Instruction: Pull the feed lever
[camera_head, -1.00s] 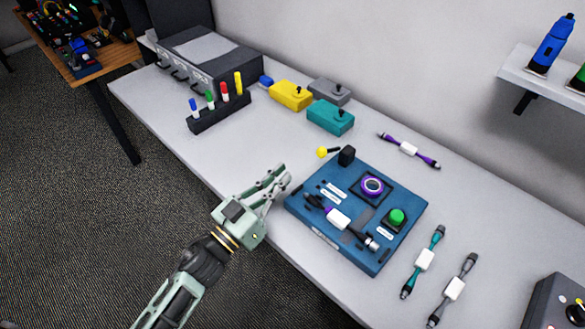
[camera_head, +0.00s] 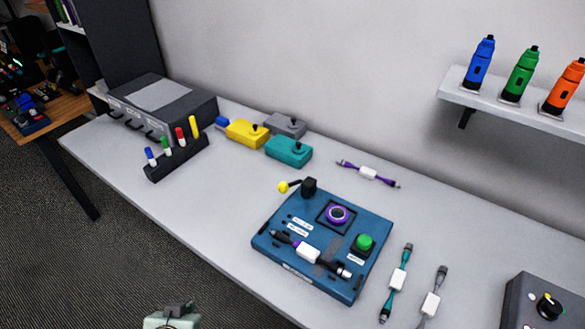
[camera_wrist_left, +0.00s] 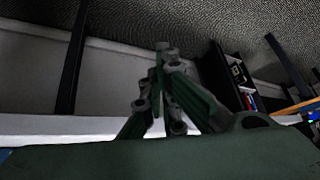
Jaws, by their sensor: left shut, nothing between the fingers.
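The lever, a short black arm with a yellow ball knob (camera_head: 284,187), sticks out to the left from a black block (camera_head: 309,187) at the back left corner of the blue board (camera_head: 268,238). It lies low, pointing left. No gripper touches it. My left gripper (camera_wrist_left: 166,50) shows in the left wrist view with its fingers shut and empty, away from the board. In the head view only a pale green part of my left arm shows at the bottom edge, well below and left of the board. My right gripper is out of view.
The board bears a purple ring, a green button (camera_head: 364,243) and a white-bodied cable (camera_head: 307,253). Yellow (camera_head: 247,133), teal (camera_head: 289,151) and grey boxes stand behind it. Loose cables lie right and behind.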

